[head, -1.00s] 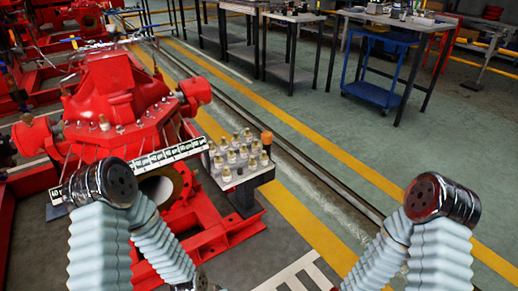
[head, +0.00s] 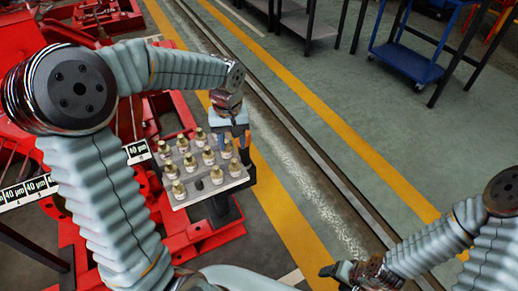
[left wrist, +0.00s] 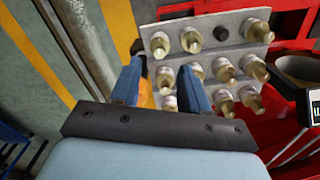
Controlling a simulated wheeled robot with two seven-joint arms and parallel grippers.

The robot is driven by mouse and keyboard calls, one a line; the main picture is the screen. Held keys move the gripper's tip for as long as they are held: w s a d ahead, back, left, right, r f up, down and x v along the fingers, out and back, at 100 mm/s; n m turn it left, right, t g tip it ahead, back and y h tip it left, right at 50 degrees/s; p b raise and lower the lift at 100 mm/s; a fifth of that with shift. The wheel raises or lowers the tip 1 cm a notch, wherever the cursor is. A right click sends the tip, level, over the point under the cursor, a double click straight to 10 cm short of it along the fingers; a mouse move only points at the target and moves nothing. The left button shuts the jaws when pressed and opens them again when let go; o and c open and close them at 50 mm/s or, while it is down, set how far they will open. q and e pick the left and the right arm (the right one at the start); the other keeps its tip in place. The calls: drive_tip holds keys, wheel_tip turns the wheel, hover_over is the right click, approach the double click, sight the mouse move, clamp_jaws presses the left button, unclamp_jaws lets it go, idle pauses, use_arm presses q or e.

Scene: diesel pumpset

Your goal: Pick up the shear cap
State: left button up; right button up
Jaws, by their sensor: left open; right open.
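The grey tray (head: 205,196) holds several pale pieces with brass-coloured tops, standing in rows. My left gripper (head: 233,128) is over the tray's far right corner in the head view. My right gripper (head: 338,272) is low at the bottom, away from the tray, open.
One dark round spot (head: 199,184) shows among the tray's pieces. A blue cart (head: 408,58) and benches stand at the back. The floor right of the tray is clear.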

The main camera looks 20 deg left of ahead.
sight(234, 160)
use_arm(q)
drive_tip(key=f, duration=0.8)
drive_tip(key=shift+w+a+b, duration=0.1)
drive_tip(key=shift+w+b, duration=0.2)
drive_tip(key=shift+w, duration=0.05)
drive_tip(key=f, duration=0.5)
drive_tip(key=shift+w+a+f, duration=0.1)
drive_tip(key=shift+w+a, duration=0.15)
drive_tip(key=shift+c, duration=0.3)
drive_tip(key=c, duration=0.6)
